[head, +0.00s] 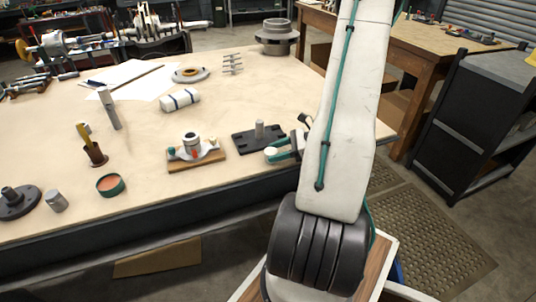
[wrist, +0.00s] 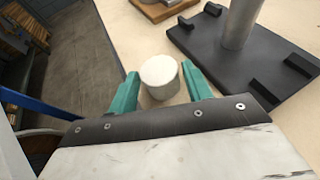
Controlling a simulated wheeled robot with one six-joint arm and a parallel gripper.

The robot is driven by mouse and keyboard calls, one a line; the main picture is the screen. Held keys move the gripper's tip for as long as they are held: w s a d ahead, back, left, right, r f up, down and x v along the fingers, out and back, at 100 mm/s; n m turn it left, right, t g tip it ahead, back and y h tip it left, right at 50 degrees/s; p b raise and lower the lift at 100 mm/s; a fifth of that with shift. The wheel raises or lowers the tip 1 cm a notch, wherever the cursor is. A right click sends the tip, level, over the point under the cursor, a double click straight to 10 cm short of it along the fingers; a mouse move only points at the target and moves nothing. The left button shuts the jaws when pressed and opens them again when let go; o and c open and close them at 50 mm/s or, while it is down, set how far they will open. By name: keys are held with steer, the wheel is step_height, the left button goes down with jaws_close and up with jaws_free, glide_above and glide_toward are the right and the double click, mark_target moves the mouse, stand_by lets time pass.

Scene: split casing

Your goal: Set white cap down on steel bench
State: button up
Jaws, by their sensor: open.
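The white cap (wrist: 161,72) is a short pale cylinder standing upright between the green fingers of my gripper (wrist: 160,80) in the wrist view. The fingers are apart, with a narrow gap visible on either side of it. The cap seems to rest on the bench (head: 235,185), which has a light wood-like top and a dark front edge. In the head view the cap (head: 270,151) shows small and pale at the fingertips, near the front right of the bench.
A black plate with a grey post (head: 259,130) stands just beyond the gripper. An orange-topped round tin (head: 110,184) and a steel cylinder (head: 56,201) stand further left. Bare bench lies between them.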

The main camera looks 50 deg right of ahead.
steer(key=v, duration=0.7)
steer(key=shift+s+d+r, duration=0.1)
steer(key=shift+s+d, duration=0.1)
steer(key=shift+s, duration=0.05)
steer(key=shift+s+r, duration=0.1)
steer(key=shift+r, duration=0.1)
steer(key=w+a+r+n+g, duration=0.3)
steer(key=a+r+n+g, duration=0.3)
steer(key=a, duration=0.5)
steer(key=w+a+r+n+g, duration=0.3)
steer(key=a+r+n+g, duration=0.1)
steer(key=a+r+n, duration=0.6)
steer(key=s+a+r+n+h, duration=0.3)
steer(key=s+a+n+h, duration=0.1)
steer(key=s+a+n, duration=0.1)
steer(key=s+a+r+n+h, duration=0.3)
steer(key=s+a+n, duration=0.2)
steer(key=a+n, duration=0.2)
steer(key=a, duration=0.2)
steer(key=shift+s+a+r+n+t+h, duration=0.3)
steer(key=shift+s+n+h, duration=0.1)
